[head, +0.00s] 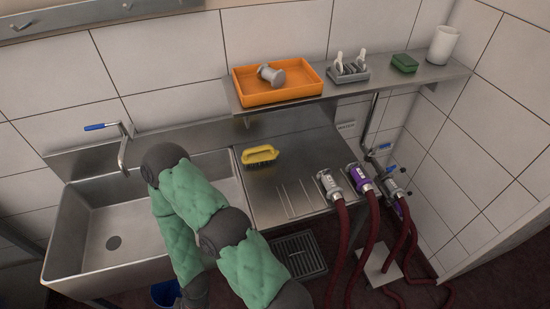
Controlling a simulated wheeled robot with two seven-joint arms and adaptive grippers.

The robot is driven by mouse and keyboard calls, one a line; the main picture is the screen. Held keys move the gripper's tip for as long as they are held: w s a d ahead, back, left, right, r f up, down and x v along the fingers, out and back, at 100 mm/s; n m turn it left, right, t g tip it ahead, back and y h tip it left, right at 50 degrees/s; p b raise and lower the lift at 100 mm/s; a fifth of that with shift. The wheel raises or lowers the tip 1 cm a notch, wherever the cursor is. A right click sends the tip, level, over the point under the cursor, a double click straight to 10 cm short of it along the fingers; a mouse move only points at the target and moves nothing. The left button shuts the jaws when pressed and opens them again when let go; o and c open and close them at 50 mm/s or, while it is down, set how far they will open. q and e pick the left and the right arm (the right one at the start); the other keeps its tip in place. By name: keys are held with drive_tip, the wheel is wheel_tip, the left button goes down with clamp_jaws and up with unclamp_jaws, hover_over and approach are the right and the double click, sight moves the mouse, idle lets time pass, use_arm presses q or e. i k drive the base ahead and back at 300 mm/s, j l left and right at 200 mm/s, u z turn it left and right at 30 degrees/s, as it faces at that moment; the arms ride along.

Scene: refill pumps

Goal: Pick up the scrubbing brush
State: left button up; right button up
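The scrubbing brush (260,154) has a yellow handle and dark bristles. It lies on the steel worktop (262,190), just right of the sink and below the wall shelf. Nothing holds it. One of my green-padded arms reaches up from the bottom middle, bent in front of the sink's right side, left of the brush and apart from it in the picture. Neither of my grippers can be made out in the head view.
The sink (75,225) is empty, with a blue-handled tap (121,150). The shelf (400,79) above holds an orange tray (278,98), a grey rack (348,74), a green sponge (404,63) and a white cup (442,45). Hose couplings (330,184) line the worktop's right edge.

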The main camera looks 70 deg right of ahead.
sight(264, 153)
drive_tip(key=z, duration=2.15)
drive_tip(key=k+l+z, duration=0.1)
drive_tip(key=z, duration=0.15)
